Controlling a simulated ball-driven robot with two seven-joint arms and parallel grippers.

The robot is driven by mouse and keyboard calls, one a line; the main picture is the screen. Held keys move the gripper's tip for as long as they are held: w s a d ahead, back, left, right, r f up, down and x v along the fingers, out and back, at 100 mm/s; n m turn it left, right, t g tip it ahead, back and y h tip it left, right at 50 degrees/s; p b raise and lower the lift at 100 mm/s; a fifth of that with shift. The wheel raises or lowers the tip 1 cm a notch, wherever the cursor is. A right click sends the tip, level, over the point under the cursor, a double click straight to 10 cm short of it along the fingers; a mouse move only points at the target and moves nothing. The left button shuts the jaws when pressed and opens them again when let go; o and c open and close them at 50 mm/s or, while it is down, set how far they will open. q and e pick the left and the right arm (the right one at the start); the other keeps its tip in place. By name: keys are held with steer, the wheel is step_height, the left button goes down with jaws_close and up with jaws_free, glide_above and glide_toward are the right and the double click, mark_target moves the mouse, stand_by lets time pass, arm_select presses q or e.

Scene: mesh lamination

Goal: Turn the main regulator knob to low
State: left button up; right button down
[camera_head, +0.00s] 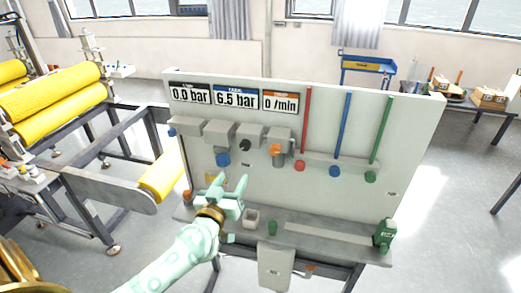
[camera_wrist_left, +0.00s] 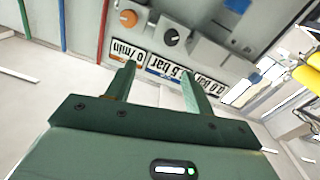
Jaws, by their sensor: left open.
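An upright white panel (camera_head: 340,130) carries a row of grey units with knobs. A blue knob (camera_head: 222,159), a black knob (camera_head: 245,145) and an orange knob (camera_head: 275,150) show on it. I cannot tell which is the main regulator knob; no readable label marks it. The wrist view also shows the black knob (camera_wrist_left: 171,37) and the orange knob (camera_wrist_left: 128,18). The displays above read 0.0 bar (camera_head: 190,94), 6.5 bar (camera_head: 235,97) and 0 /min (camera_head: 281,101). My left gripper (camera_head: 232,180) is open and empty, in front of the panel below the knobs. My right gripper is out of view.
Red, blue and green tubes (camera_head: 382,130) rise at the panel's right. A grey shelf (camera_head: 330,236) juts out below, with a small white cup (camera_head: 251,217) and a green device (camera_head: 384,235). A machine with yellow rollers (camera_head: 60,92) stands at the left.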

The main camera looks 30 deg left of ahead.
arm_select(q)
steer(key=m, duration=0.1)
glide_toward(244, 148)
steer(key=shift+g+y, duration=0.3)
steer(key=x, duration=0.3)
steer(key=b+x, duration=0.1)
steer(key=x, duration=0.2)
steer(key=b+x, duration=0.1)
steer(key=x, duration=0.2)
steer(key=shift+w+d+r, duration=0.15)
steer(key=shift+d+r, duration=0.05)
steer(key=shift+d, duration=0.05)
steer(key=shift+w, duration=0.15)
steer(key=shift+a, duration=0.15)
steer(key=c, duration=1)
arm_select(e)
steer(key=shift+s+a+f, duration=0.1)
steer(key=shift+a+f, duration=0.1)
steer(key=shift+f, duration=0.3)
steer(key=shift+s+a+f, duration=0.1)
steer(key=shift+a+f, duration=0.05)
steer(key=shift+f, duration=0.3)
